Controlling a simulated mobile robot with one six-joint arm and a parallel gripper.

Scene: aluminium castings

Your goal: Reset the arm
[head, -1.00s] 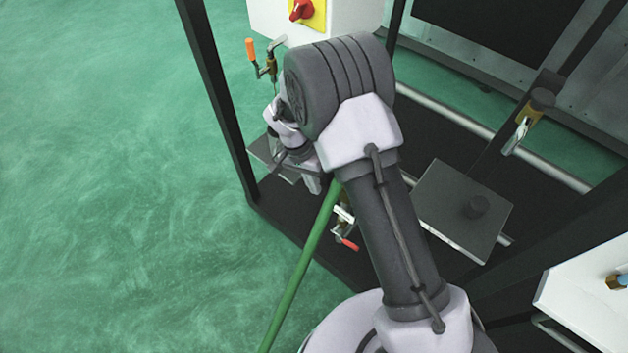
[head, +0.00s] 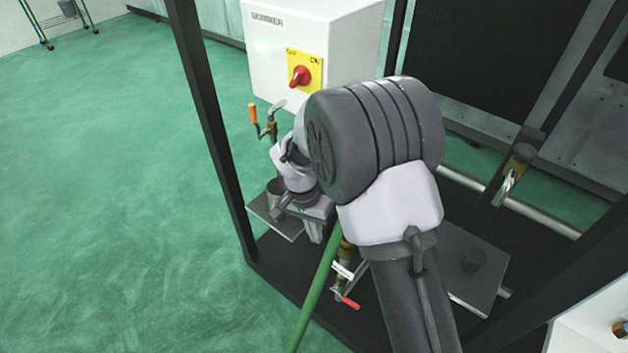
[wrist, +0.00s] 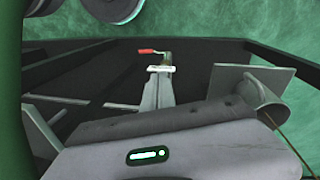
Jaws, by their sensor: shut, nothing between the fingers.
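My arm is folded in front of the black frame, with its dark elbow joint large in the middle of the head view. My gripper (head: 315,234) points down beside a green pole, partly hidden by my wrist. In the wrist view my gripper (wrist: 159,82) shows its fingers together, with nothing held between them. A red-handled valve (wrist: 150,52) appears just beyond the fingertips in that view. The same valve (head: 346,300) is below and right of my gripper in the head view. I cannot tell how far apart they are.
A white control box (head: 315,45) with a red rotary switch (head: 299,76) stands behind my arm. Black frame posts (head: 208,125), an orange-handled valve (head: 253,114) and a grey plate (head: 462,268) surround it. The green floor (head: 120,200) at left is open.

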